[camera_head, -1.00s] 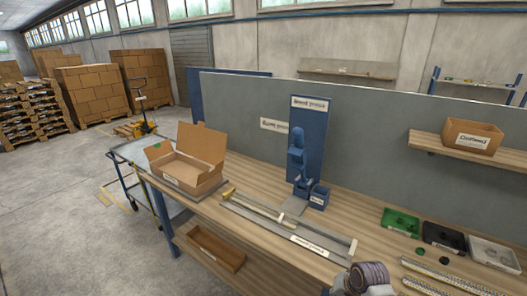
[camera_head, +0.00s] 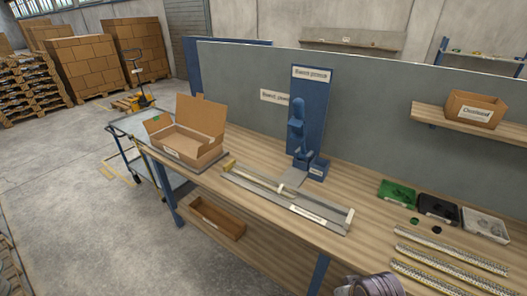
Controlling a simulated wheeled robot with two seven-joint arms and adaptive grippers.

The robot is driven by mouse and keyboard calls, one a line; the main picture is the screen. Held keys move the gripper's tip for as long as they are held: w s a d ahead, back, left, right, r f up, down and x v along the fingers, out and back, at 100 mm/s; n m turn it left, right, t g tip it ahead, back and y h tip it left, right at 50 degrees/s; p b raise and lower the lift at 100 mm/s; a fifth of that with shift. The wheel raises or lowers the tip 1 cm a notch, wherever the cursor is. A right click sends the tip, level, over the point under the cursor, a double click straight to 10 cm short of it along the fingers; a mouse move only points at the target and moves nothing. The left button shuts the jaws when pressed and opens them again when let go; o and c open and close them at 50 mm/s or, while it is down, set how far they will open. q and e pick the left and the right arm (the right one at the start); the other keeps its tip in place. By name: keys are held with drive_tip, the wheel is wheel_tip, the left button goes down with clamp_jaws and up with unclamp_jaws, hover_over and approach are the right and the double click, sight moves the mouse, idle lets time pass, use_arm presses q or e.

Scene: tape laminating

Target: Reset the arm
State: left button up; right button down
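Neither gripper can be made out in the head view. A rounded grey, ribbed part, which looks like a link of one of my arms, shows at the bottom edge right of centre; I cannot tell which arm it belongs to. The workbench (camera_head: 262,222) carries an open cardboard box (camera_head: 188,140) on the left. A flat fixture with a long rail (camera_head: 285,200) lies in the middle. A blue press stand (camera_head: 309,105) rises behind it. Long pale strips (camera_head: 440,268) lie at the right front.
A green bin (camera_head: 397,192), a black bin (camera_head: 438,208) and a grey bin (camera_head: 484,225) stand at the right. A labelled carton (camera_head: 474,110) sits on a wall shelf. A cart (camera_head: 140,125) stands left of the bench. A brown tray (camera_head: 217,217) is on the lower shelf.

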drive_tip(key=s+f+g+b, duration=0.1)
drive_tip(key=s+f, duration=0.1)
drive_tip(key=f, duration=1.6)
drive_tip(key=s+f+b, duration=0.1)
drive_tip(key=s+f, duration=0.2)
drive_tip(key=f, duration=1.4)
drive_tip(key=s+d+f+b, duration=0.1)
drive_tip(key=s+d+f, duration=0.1)
drive_tip(key=s+f, duration=0.8)
drive_tip(key=s+d+f+n+g+b, duration=0.1)
drive_tip(key=s+d+f, duration=0.1)
drive_tip(key=s+f, duration=0.9)
drive_tip(key=shift+s+g, duration=0.2)
drive_tip(key=shift+g, duration=0.1)
